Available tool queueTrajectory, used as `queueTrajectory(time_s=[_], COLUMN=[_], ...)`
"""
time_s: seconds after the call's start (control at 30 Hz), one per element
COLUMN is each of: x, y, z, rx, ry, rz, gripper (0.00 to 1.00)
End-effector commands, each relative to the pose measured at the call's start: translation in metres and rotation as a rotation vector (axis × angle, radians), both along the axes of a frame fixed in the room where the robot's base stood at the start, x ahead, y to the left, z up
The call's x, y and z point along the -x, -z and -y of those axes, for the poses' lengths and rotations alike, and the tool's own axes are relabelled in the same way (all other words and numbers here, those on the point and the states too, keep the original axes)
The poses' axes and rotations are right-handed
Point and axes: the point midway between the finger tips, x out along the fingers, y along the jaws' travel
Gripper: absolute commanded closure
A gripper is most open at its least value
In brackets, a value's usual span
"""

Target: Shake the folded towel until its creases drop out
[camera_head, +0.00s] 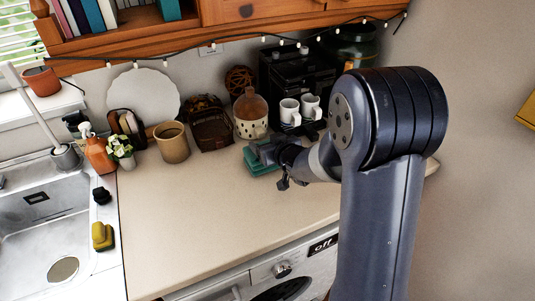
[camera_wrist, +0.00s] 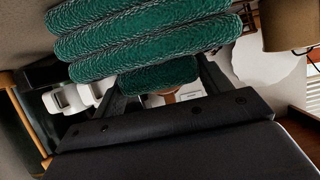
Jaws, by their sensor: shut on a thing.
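The folded green towel (camera_head: 262,168) is at the back right of the counter, below the coffee machine. My gripper (camera_head: 265,153) reaches it from the right and is shut on it. I cannot tell from the head view whether the towel touches the counter. In the wrist view the towel (camera_wrist: 145,40) shows as several thick, rounded green folds stacked together. A smaller part of it sits between the dark fingers of my gripper (camera_wrist: 165,88). The folds hide much of the fingertips.
Two white mugs (camera_head: 290,111) stand at the coffee machine (camera_head: 297,72) close behind my gripper. A jug (camera_head: 250,115), a basket (camera_head: 210,129) and a tan pot (camera_head: 172,143) line the back. The counter's front (camera_head: 210,220) is clear. The sink (camera_head: 50,220) is at left.

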Motion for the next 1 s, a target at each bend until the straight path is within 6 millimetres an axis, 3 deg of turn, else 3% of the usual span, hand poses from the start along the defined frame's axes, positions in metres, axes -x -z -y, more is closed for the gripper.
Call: queueTrajectory(time_s=[0.23, 0.83, 1.0], x=[0.000, -0.001, -0.001], y=[-0.002, -0.056, -0.063], z=[0.000, 0.000, 0.000], rx=[-0.001, -0.001, -0.001], ry=[0.000, 0.000, 0.000], rz=[0.003, 0.004, 0.003], gripper=[0.84, 0.84, 0.84])
